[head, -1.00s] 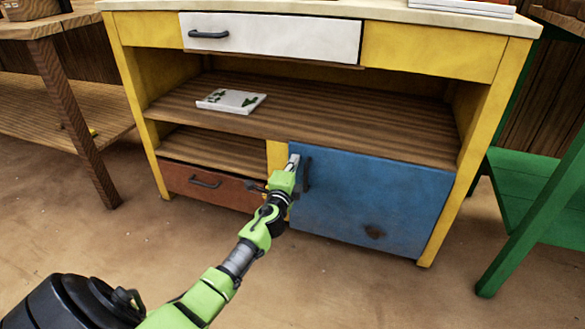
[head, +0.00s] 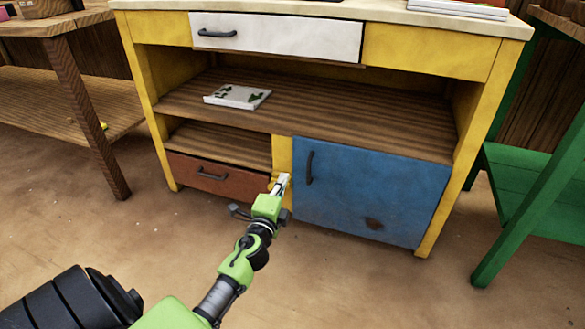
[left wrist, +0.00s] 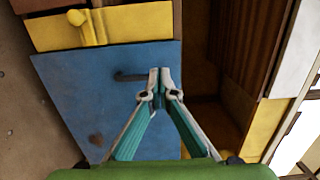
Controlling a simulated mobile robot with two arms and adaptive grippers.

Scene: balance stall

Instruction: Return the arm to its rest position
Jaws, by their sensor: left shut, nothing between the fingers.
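My left arm reaches in from the lower left of the head view. Its gripper (head: 281,184) is shut and empty, in front of the yellow post between the red drawer and the blue door. In the left wrist view the shut fingertips (left wrist: 160,72) show against the blue door (left wrist: 90,75), close to its dark handle in the picture. The blue door (head: 375,190) is closed in the head view, with its handle (head: 309,168) right of the gripper and apart from it. My right gripper is in neither view.
The yellow cabinet (head: 425,65) has a white drawer (head: 290,38), a red drawer (head: 225,180) and an open shelf holding a white tile (head: 237,96) with green marks. A wooden table (head: 80,110) stands left, a green stand (head: 510,175) right. The floor in front is clear.

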